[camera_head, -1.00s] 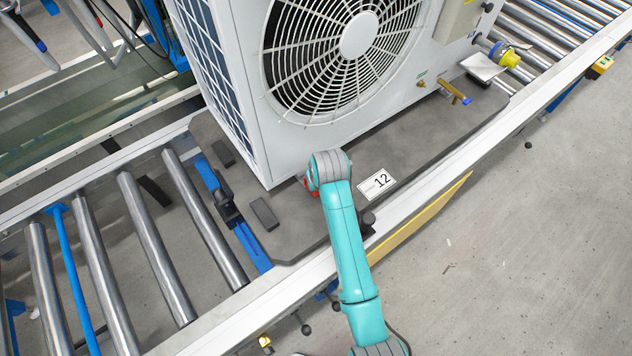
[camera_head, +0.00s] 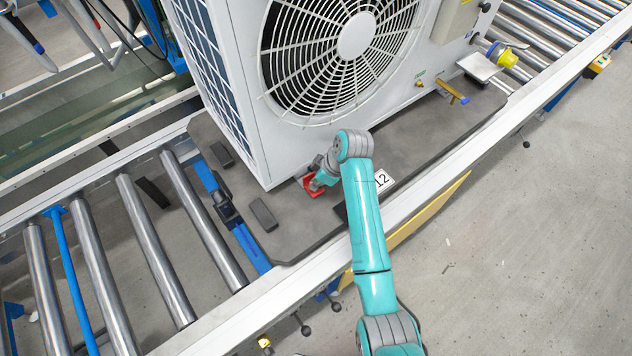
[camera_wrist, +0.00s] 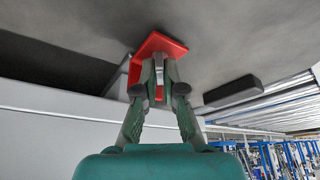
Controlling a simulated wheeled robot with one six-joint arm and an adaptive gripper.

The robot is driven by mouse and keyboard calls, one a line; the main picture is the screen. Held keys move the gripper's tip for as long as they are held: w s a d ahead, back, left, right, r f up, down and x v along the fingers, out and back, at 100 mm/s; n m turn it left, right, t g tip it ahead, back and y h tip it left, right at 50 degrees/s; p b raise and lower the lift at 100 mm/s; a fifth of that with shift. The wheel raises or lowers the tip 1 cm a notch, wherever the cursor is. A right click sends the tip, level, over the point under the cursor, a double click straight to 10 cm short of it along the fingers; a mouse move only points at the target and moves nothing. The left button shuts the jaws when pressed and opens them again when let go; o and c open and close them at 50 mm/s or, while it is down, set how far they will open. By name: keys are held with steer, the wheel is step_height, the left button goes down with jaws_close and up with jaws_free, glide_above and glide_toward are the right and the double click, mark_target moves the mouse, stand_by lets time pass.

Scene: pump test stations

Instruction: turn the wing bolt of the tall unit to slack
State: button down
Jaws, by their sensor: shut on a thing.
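The tall unit (camera_head: 345,130) is a white casing with a big round fan grille, standing on a dark grey pallet. At its lower front corner is a red clamp block (camera_head: 312,186), which also shows in the wrist view (camera_wrist: 155,47). My gripper (camera_head: 320,181) is at this block, partly hidden by my own wrist in the head view. In the wrist view its fingers (camera_wrist: 159,80) are closed together on the wing bolt (camera_wrist: 158,67), a small grey piece in front of the red block. The fingertips hide most of the bolt, so its angle is hard to tell.
The dark pallet (camera_head: 290,240) lies on a roller conveyor (camera_head: 140,250) with a pale front rail. A plate marked 12 (camera_head: 384,180) lies beside my arm. The floor at right is clear.

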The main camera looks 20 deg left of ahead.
steer(key=n+g, duration=0.1)
steer(key=n, duration=0.3)
steer(key=shift+w+n+g+h, duration=0.15)
steer(key=shift+n+g+h, duration=0.15)
steer(key=shift+g, duration=0.1)
steer(key=n, duration=0.2)
steer(key=n+g, duration=0.1)
steer(key=n, duration=0.1)
steer(key=shift+n+g+h, duration=0.3)
steer(key=shift+n+h, duration=0.1)
steer(key=c, duration=1.3)
jaws_free()
steer(key=shift+w, duration=0.1)
